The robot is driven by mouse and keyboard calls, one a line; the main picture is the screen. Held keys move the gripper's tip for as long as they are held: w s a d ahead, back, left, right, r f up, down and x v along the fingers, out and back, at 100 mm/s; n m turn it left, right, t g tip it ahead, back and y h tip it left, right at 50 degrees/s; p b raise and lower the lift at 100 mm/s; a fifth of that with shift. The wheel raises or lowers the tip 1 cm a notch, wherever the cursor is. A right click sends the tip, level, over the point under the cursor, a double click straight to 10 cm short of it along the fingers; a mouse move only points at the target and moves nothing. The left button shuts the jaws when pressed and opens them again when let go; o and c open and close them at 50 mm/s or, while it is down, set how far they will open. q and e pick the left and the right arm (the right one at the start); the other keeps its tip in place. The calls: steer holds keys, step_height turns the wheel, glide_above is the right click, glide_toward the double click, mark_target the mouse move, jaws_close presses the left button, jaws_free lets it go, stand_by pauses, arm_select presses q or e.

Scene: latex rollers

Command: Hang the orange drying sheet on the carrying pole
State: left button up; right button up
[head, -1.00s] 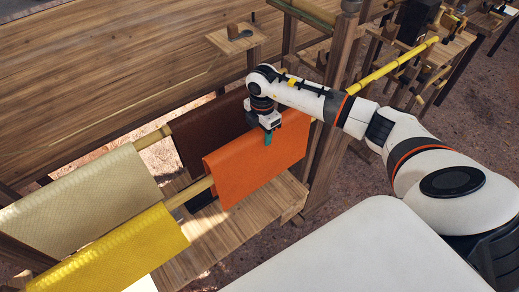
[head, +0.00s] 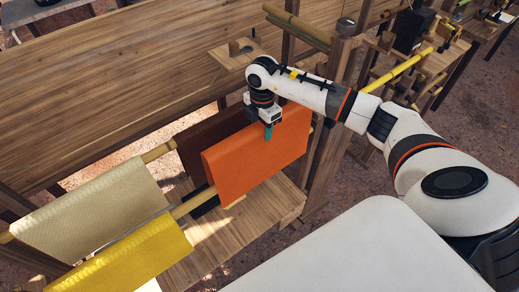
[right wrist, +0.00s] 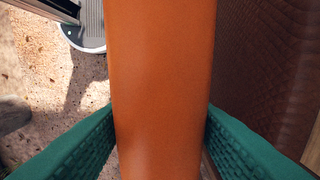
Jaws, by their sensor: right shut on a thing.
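The orange drying sheet (head: 255,158) is folded over with its two sides hanging down. My right gripper (head: 268,132) is shut on its top fold. In the right wrist view the orange sheet (right wrist: 160,90) fills the space between the green fingers (right wrist: 160,140). The fold sits above the bamboo rail (head: 190,204), whose end goes behind the sheet's left edge. Whether the sheet touches this rail is hidden. A long yellow bamboo pole (head: 405,68) lies at the upper right, behind my right forearm; I cannot tell whether it is the carrying pole. My left gripper is not in view.
A yellow sheet (head: 135,252) hangs on the same rail at the left. A cream sheet (head: 90,208) and a brown sheet (head: 210,135) hang behind. A wooden post (head: 325,150) stands right of the orange sheet. A plank shelf (head: 270,212) lies below.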

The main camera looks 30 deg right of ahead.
steer(key=shift+r+p, duration=0.65)
steer(key=shift+r, duration=1.75)
step_height(320, 180, up, 8)
